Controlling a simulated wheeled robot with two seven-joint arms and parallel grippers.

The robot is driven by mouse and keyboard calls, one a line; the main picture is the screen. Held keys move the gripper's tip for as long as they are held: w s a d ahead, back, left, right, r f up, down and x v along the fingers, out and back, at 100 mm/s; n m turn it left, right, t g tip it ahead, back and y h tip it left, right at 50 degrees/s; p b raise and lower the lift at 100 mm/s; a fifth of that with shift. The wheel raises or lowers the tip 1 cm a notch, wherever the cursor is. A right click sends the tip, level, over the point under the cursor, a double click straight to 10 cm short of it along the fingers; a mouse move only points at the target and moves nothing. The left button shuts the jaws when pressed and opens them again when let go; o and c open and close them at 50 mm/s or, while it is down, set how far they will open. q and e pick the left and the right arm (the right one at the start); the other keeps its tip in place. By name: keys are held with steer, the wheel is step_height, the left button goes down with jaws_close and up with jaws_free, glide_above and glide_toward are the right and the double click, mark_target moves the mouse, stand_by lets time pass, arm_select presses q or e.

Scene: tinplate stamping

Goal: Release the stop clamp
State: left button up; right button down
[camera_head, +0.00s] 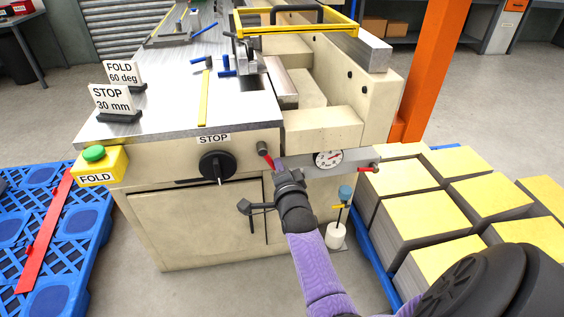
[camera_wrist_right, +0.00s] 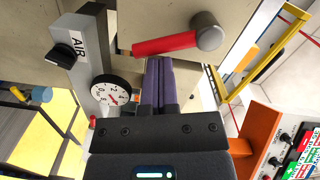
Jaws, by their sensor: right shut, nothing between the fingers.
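The stop clamp lever, a short red handle (camera_head: 269,161) on a dark round hub, is on the machine's front edge, right of the black STOP knob (camera_head: 216,165). In the right wrist view the red handle (camera_wrist_right: 165,43) lies nearly across the picture, with its grey hub at its right end. My right gripper (camera_head: 279,172) is shut and empty, its fingertips close to the handle. In the wrist view its purple fingers (camera_wrist_right: 160,62) end just below the handle; I cannot tell whether they touch it. My left gripper is not in view.
A pressure gauge (camera_head: 327,159) sits on a grey block right of my gripper. The AIR knob (camera_wrist_right: 62,53) shows in the wrist view. A green FOLD button (camera_head: 94,153) is at the left corner. Pallets with yellow-topped stacks (camera_head: 424,218) stand right; the floor in front is clear.

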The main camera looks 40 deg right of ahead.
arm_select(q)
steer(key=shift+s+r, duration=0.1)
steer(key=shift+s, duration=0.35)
arm_select(e)
steer(key=shift+w+a+f+m, duration=0.25)
steer(key=shift+a+m, duration=0.1)
steer(key=shift+m, duration=0.7)
steer(key=shift+w+a+f+m, duration=0.15)
steer(key=shift+a+f+m, duration=0.15)
steer(key=shift+m, duration=0.75)
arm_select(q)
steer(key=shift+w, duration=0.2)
